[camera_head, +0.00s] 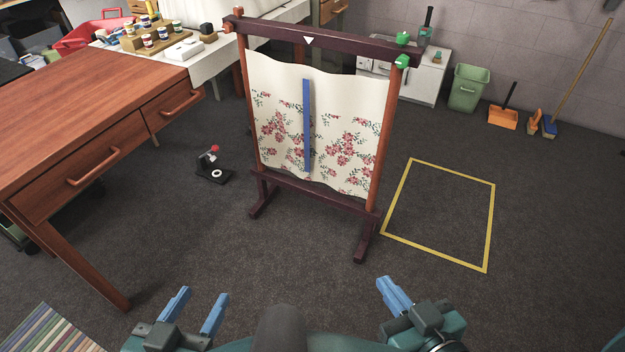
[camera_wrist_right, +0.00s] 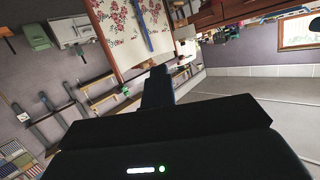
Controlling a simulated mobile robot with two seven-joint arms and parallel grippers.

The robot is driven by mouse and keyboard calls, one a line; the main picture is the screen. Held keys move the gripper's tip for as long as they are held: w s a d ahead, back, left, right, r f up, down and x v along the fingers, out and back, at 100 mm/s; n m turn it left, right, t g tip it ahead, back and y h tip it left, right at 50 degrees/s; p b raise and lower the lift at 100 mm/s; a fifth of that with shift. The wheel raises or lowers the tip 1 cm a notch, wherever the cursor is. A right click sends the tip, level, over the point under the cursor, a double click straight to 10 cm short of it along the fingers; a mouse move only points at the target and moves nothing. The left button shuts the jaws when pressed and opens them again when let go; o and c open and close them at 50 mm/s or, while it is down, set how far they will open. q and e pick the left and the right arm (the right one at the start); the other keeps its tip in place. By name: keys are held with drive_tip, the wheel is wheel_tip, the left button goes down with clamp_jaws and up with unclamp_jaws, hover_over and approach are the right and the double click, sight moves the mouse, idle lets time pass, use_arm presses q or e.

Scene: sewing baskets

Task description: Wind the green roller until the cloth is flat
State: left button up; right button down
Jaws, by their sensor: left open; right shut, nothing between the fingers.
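The floral cloth (camera_head: 345,110) hangs in a dark wooden frame (camera_head: 315,193) in the middle of the head view. Its top edge is wavy and its surface looks rippled. A blue strip (camera_head: 307,125) stands upright in front of it. Green knobs (camera_head: 402,61) sit at the frame's top right corner. The cloth also shows in the right wrist view (camera_wrist_right: 118,38), tilted. My left gripper (camera_head: 196,308) is open and empty at the bottom of the head view, well short of the frame. My right gripper (camera_head: 394,294) is shut and empty, also apart from the frame.
A wooden desk (camera_head: 80,105) stands at the left. A small dark device with a red top (camera_head: 212,165) is on the floor left of the frame. A yellow outlined rectangle (camera_head: 490,230) marks bare floor at the right. A green bin (camera_head: 467,88) stands by the back wall.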

drive_tip(key=shift+w+a, duration=0.15)
drive_tip(key=shift+a, duration=0.3)
